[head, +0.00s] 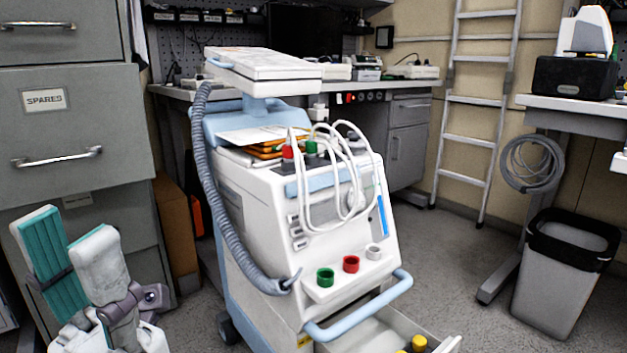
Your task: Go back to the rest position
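My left gripper (68,236) is at the lower left of the head view, fingers pointing up. Its two fingers with teal pads stand apart, and I see nothing between them. It is in front of the grey cabinet, left of and apart from the white medical machine (262,215). My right gripper is not in view. The machine has a green connector (311,147) and a red connector (288,151) with white cables on top. A green socket (325,277), a red socket (351,264) and a whitish socket (374,252) sit on its front ledge.
An open drawer (372,335) with yellow-topped items juts from the machine's base. A grey cabinet (75,115) stands close at left. A black-rimmed bin (555,295) and a table (575,105) are at right. A ladder (470,140) leans behind. Floor between machine and bin is clear.

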